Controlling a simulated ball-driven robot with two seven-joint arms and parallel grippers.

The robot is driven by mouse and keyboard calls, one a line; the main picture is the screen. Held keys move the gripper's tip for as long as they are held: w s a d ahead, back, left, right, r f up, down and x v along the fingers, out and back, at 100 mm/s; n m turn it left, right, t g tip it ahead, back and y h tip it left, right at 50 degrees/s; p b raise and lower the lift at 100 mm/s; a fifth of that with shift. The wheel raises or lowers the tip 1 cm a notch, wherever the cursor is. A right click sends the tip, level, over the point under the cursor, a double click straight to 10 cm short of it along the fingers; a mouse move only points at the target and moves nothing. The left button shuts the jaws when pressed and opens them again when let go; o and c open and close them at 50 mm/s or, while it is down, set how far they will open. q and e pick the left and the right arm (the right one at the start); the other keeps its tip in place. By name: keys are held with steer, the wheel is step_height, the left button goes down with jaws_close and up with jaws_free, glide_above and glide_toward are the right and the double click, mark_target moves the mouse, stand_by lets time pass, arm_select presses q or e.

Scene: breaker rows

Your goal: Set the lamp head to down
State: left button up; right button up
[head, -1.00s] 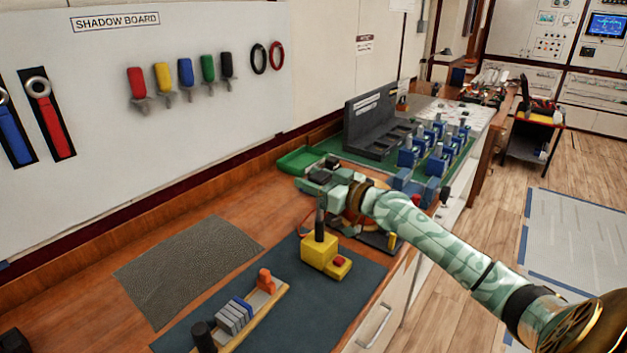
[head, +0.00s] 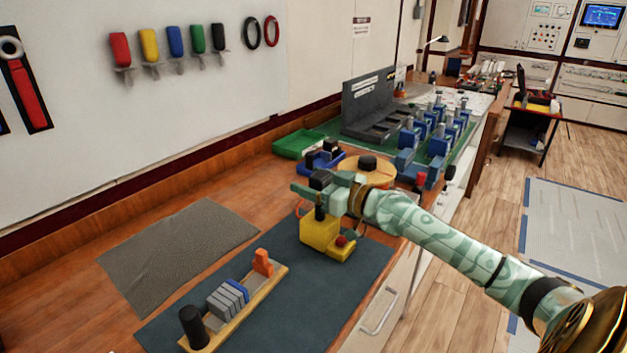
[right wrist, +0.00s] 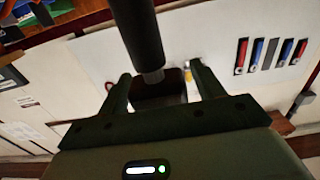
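A small desk lamp (head: 438,40) with a pale head stands far off at the back; I cannot tell its exact tilt. Nearer, a yellow box (head: 320,234) with a red button carries an upright black rod (head: 320,213). My right gripper (head: 318,188) is over the box at the rod's upper part, hiding its top in the head view. In the right wrist view, the black rod (right wrist: 138,35) ends in a grey tip near the open fingers (right wrist: 157,82). I cannot tell whether they touch it. My left gripper is not in view.
A wooden rack (head: 240,312) with grey, black and orange pieces stands on the dark mat (head: 290,290) in front. Blue breakers (head: 408,150) and a green tray (head: 295,145) are behind my right gripper. A grey textured mat (head: 180,250) lies bare at left.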

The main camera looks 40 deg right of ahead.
steer(key=shift+r, duration=0.1)
steer(key=shift+s+d, duration=0.2)
steer(key=shift+s, duration=0.35)
steer(key=v, duration=0.1)
steer(key=b+v, duration=0.1)
steer(key=v, duration=0.2)
steer(key=shift+s+f, duration=0.1)
steer(key=shift+f, duration=0.2)
arm_select(q)
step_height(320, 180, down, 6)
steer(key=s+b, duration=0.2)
steer(key=b, duration=0.3)
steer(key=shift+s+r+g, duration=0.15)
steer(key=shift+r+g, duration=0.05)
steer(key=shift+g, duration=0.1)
arm_select(e)
steer(key=v, duration=1.1)
steer(key=shift+r, duration=0.3)
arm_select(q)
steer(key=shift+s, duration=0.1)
arm_select(e)
steer(key=shift+s, duration=0.1)
